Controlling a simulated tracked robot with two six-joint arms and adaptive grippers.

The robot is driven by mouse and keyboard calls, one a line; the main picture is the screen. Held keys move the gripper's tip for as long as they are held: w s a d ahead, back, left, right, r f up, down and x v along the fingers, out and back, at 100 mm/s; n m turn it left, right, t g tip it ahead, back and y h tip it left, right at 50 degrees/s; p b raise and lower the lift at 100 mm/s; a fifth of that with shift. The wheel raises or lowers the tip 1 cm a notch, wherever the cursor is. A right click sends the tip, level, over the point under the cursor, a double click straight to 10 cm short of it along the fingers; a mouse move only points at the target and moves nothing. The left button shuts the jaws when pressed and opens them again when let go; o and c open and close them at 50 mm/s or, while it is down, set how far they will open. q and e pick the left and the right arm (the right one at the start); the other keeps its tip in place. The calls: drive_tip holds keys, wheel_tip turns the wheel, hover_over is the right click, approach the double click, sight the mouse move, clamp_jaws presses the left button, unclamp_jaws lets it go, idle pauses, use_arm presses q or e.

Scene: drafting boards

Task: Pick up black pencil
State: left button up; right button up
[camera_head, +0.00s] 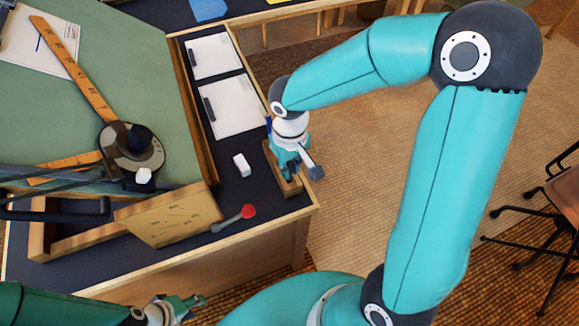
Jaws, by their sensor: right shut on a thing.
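My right gripper (290,176) points down over a small wooden tray (292,190) at the right edge of the dark desk. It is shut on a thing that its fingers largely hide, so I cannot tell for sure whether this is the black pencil. My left gripper (190,306) is low at the bottom left, in front of the desk. Its jaw opening is unclear.
A white eraser-like block (242,165) and a red-headed tool (246,212) lie left of the tray. A green drafting board (95,90) with wooden rulers fills the left. A tilted wooden panel (170,215) stands at the front. Chairs stand at the far right.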

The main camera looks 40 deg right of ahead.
wheel_tip(320, 180, up, 20)
drive_tip(key=p, duration=0.1)
drive_tip(key=shift+f+p, duration=0.15)
drive_tip(key=shift+p, duration=0.2)
clamp_jaws()
